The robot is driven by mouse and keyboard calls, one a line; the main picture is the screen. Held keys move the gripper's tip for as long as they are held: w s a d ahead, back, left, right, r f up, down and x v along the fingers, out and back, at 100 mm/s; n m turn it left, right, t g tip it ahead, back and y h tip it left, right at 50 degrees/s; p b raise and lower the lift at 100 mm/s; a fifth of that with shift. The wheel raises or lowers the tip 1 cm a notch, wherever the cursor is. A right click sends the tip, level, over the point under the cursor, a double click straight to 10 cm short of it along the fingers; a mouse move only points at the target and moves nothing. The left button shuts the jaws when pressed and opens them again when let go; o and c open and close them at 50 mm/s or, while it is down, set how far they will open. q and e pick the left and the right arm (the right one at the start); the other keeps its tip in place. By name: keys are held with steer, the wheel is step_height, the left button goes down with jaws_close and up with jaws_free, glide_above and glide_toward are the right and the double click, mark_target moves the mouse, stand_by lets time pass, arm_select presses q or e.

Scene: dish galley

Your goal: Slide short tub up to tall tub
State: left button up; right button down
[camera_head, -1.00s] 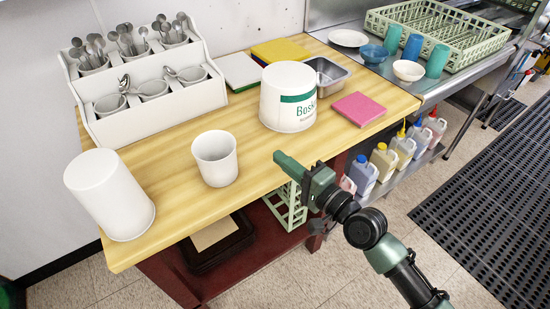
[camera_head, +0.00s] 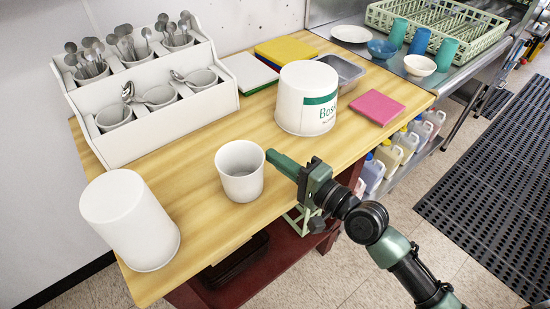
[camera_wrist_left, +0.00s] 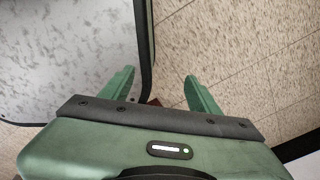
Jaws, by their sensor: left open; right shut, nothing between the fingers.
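A small open white tub (camera_head: 240,172) stands upright near the table's front edge. A taller white tub (camera_head: 130,220), closed end up, stands at the table's near left corner, apart from it. A wide white tub (camera_head: 306,98) with a green band and lettering stands farther back right. My right gripper (camera_head: 272,158) is shut and empty, its fingertips at the small tub's right side; I cannot tell whether they touch. My left gripper (camera_wrist_left: 160,88) shows only in the left wrist view, open and empty over the floor.
A white cutlery holder (camera_head: 150,125) stands along the wall. A pink block (camera_head: 377,107), a metal pan (camera_head: 342,70) and coloured boards (camera_head: 287,50) lie at the back right. The wood between the small and taller tubs is clear.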

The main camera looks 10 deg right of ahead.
mark_target(233, 185)
steer(key=shift+s+a+r, duration=0.15)
steer(key=shift+s+a, duration=0.05)
steer(key=a+p, duration=0.1)
steer(key=s+a+p, duration=0.1)
steer(key=a+p, duration=0.1)
steer(key=shift+s+r, duration=0.15)
steer(key=shift+r, duration=0.1)
steer(key=s+a+p, duration=0.1)
steer(key=a, duration=0.1)
steer(key=s+a+p, duration=0.1)
steer(key=a, duration=0.1)
steer(key=s+a+p, duration=0.1)
steer(key=a, duration=0.1)
steer(key=shift+a+f, duration=0.2)
steer(key=shift+a, duration=0.15)
steer(key=shift+s+a+f, duration=0.1)
steer(key=shift+s+a, duration=0.05)
steer(key=shift+a, duration=0.1)
arm_select(q)
step_height(233, 185, up, 6)
steer(key=w, duration=0.1)
steer(key=shift+w, duration=0.25)
steer(key=shift+r, duration=0.1)
